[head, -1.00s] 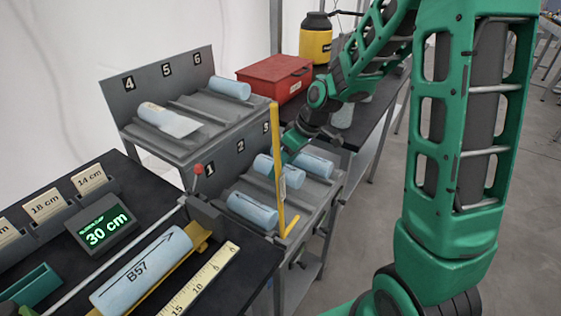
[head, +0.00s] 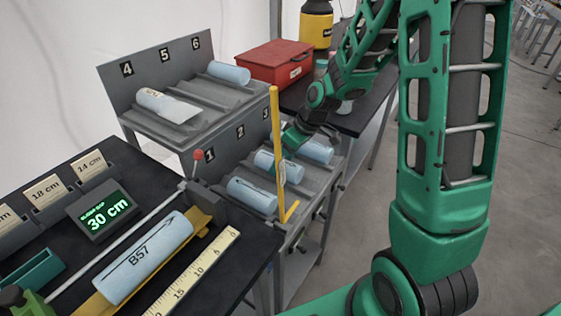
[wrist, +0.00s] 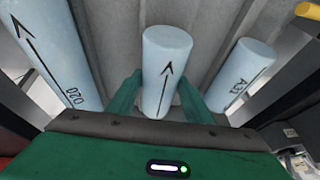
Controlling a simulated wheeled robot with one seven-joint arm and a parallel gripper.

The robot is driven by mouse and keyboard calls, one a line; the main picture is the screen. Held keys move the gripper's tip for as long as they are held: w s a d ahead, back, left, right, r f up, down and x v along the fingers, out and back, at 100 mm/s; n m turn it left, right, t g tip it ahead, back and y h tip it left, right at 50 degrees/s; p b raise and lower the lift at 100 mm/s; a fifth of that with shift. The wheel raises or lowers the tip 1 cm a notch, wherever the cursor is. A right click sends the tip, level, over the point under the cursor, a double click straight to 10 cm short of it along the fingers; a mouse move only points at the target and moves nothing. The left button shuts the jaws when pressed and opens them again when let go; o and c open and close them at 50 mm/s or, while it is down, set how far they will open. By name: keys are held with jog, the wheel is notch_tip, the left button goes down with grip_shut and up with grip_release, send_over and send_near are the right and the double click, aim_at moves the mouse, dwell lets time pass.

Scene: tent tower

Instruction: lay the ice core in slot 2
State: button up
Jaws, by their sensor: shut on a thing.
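My gripper (wrist: 158,95) is shut on a pale blue ice core (wrist: 165,60) with a black arrow, its fingers on both sides of it. In the head view this held core (head: 279,167) is in line with slot 2, marked by the 2 plate (head: 240,132) on the lower rack. It is at or just above the trough; I cannot tell if it touches. My gripper (head: 284,152) is partly hidden by the yellow post. Another core (head: 252,195) lies in slot 1 and one (head: 316,152) in slot 3. They flank the held core in the wrist view.
A yellow post (head: 276,130) stands in front of the lower rack. The upper rack (head: 150,83) holds two cores. Core B57 (head: 150,250) lies in a yellow cradle beside a ruler (head: 192,272) and a 30 cm display (head: 100,214). A red box (head: 275,66) is behind.

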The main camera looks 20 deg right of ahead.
jog(key=shift+f, duration=0.15)
dwell(0.7)
jog(key=o, duration=1.4)
jog(key=shift+o, duration=0.2)
jog(key=v, duration=1)
jog(key=shift+d+r, duration=0.15)
jog(key=shift+r, duration=0.2)
jog(key=shift+s, duration=0.1)
jog(key=s+d+r+m+g+h, duration=0.1)
jog(key=s+d+m, duration=0.3)
jog(key=s, duration=0.5)
jog(key=s+d+r+m+g+h, duration=0.1)
jog(key=s+d+m, duration=0.3)
jog(key=s, duration=0.6)
jog(key=s+d+r+m+h, duration=0.1)
jog(key=s+d+m, duration=0.3)
jog(key=s, duration=0.5)
jog(key=shift+s+d+r+m+g+h, duration=0.15)
jog(key=shift+s+r+m+g+h, duration=0.1)
jog(key=shift+r+m+g+h, duration=0.25)
